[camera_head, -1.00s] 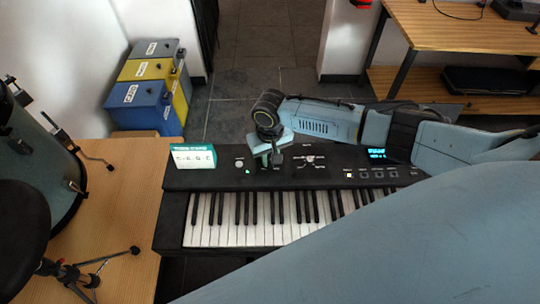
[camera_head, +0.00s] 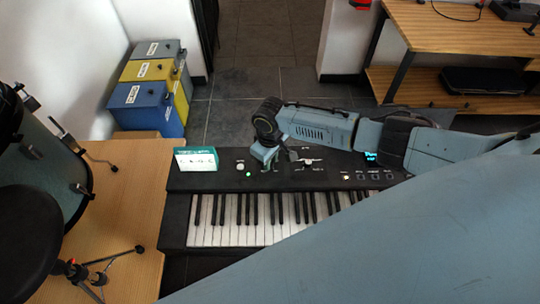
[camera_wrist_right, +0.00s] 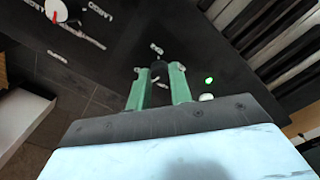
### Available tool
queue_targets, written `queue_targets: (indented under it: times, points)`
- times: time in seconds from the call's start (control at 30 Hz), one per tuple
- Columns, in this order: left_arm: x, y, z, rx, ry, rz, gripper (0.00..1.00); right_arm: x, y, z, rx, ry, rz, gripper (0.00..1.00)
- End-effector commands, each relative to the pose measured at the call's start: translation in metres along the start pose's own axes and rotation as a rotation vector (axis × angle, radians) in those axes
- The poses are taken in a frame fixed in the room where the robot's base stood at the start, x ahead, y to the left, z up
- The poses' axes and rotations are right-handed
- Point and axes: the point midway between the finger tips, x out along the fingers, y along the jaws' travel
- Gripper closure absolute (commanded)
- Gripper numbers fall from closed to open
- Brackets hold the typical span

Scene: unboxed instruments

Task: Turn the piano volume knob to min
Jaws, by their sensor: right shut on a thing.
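The black piano (camera_head: 225,182) stands in front of me, its control panel along the far side of the keys. My right gripper (camera_head: 267,166) reaches down onto the panel, just right of the white button and green light. In the right wrist view the green fingers of this gripper (camera_wrist_right: 158,72) are shut on a small dark knob (camera_wrist_right: 158,71), one finger on each side. The knob's marker and the printed label beside it are too small to read. In the head view the gripper hides the knob. My left gripper is not in view.
A green and white box (camera_head: 195,160) stands on the panel's left end. A white button (camera_head: 240,166) and green light (camera_head: 248,174) are close to the gripper.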

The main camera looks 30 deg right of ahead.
Motion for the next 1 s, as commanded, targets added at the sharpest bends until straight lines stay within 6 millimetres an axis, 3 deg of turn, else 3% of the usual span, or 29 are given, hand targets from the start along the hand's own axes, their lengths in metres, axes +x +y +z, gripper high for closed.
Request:
queue_targets:
  times: [0.4, 1.0]
  points:
    - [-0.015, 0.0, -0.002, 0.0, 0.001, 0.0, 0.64, -0.001, 0.0, 0.0, -0.394, 0.0, -0.001, 1.0]
    - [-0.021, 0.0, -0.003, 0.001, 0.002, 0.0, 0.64, 0.0, 0.0, 0.0, -0.965, 0.0, 0.0, 1.0]
